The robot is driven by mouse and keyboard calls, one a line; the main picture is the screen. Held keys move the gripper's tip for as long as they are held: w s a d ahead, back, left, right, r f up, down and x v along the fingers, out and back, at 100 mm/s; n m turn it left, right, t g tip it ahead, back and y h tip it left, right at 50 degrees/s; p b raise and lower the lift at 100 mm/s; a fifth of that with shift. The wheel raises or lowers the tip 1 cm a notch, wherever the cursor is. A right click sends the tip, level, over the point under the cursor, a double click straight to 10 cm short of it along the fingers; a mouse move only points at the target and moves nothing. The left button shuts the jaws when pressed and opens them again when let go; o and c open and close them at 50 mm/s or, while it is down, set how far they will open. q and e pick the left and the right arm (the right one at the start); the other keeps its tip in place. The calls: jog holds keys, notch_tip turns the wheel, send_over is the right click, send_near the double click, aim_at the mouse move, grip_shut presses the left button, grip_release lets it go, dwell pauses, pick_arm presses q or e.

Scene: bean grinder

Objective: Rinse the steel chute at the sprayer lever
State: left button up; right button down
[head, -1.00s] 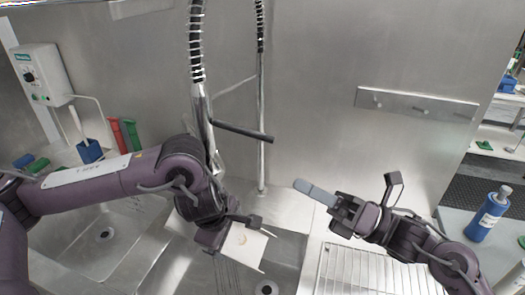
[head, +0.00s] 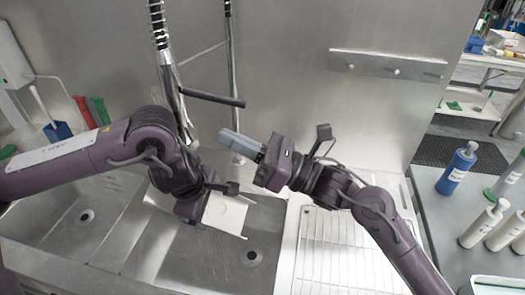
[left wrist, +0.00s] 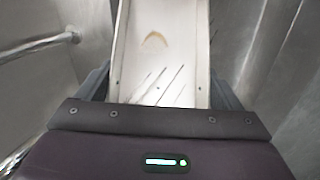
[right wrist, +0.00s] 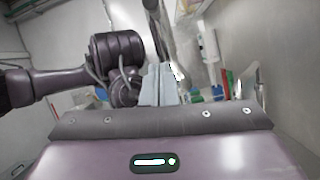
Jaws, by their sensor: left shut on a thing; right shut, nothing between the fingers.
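The steel chute (head: 226,213) is a pale open channel held by my left gripper (head: 212,192) over the sink basin. In the left wrist view the chute (left wrist: 160,60) runs away between the fingers, with a brown curved stain and several dark streaks on its inner face. My right gripper (head: 240,142) is shut and empty, its grey fingers pointing left just below the sprayer lever. The fingers also show shut in the right wrist view (right wrist: 158,85). The sprayer lever (head: 212,98) is a dark bar sticking out right from the sprayer (head: 172,85). A gap shows between fingers and lever.
The sink basin (head: 185,262) with a drain lies below the chute. A wire rack (head: 345,250) is on the drainboard at right. A hook rail (head: 388,66) is on the back wall. Bottles (head: 457,168) stand on the side table at far right.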

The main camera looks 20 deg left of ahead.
aim_at(214, 98)
pick_arm(q)
jog(key=shift+d, duration=0.1)
pick_arm(e)
jog(key=r, duration=0.4)
jog(key=shift+w+r, duration=0.1)
jog(key=shift+w, duration=0.3)
